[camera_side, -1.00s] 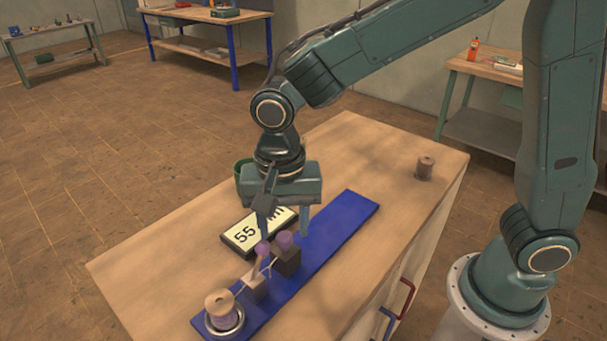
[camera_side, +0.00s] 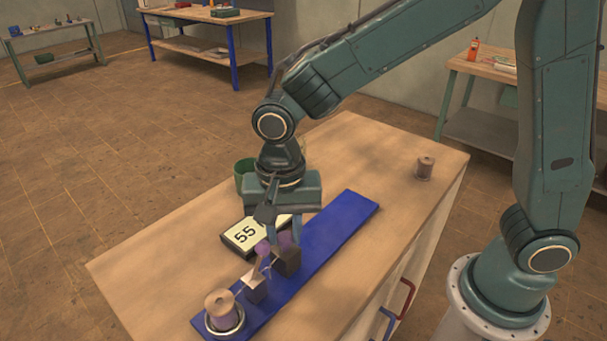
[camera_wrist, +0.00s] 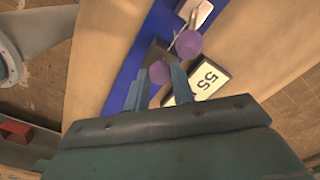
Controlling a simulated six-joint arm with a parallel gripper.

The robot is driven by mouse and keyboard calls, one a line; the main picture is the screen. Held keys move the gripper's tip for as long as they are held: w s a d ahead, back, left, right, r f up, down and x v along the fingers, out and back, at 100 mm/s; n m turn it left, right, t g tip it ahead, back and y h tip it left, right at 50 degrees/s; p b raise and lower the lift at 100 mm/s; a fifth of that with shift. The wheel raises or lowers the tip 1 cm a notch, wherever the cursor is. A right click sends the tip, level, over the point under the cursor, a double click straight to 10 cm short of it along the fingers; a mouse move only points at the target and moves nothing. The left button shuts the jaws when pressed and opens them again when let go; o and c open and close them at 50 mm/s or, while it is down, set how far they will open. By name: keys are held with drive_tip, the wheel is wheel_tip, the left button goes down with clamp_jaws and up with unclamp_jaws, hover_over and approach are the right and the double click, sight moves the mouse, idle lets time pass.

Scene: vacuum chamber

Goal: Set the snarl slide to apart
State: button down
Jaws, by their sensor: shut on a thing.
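A long blue rail (camera_side: 335,222) lies on the bench. On it stand a pale block (camera_side: 256,291) and a dark block (camera_side: 288,265) close together, each with a purple ball knob. My gripper (camera_side: 284,238) is down over the dark block. In the wrist view its fingers (camera_wrist: 160,84) are shut on the dark block's purple knob (camera_wrist: 159,72). The pale block's purple knob (camera_wrist: 188,43) is just outside the fingers. Thin thread runs from a spool (camera_side: 221,306) at the rail's near end to the blocks. A plate reading "55" (camera_side: 246,236) lies beside the rail, partly hidden.
A green container (camera_side: 242,170) is partly hidden behind my gripper. The rail is clear beyond the dark block. Red (camera_side: 405,298) and blue handles are on the bench's front.

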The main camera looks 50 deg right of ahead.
drive_tip(key=d, duration=1.8)
drive_tip(key=c, duration=1.2)
unclamp_jaws()
drive_tip(key=shift+r, duration=0.15)
wheel_tip(320, 180, up, 14)
drive_tip(key=shift+f, duration=0.25)
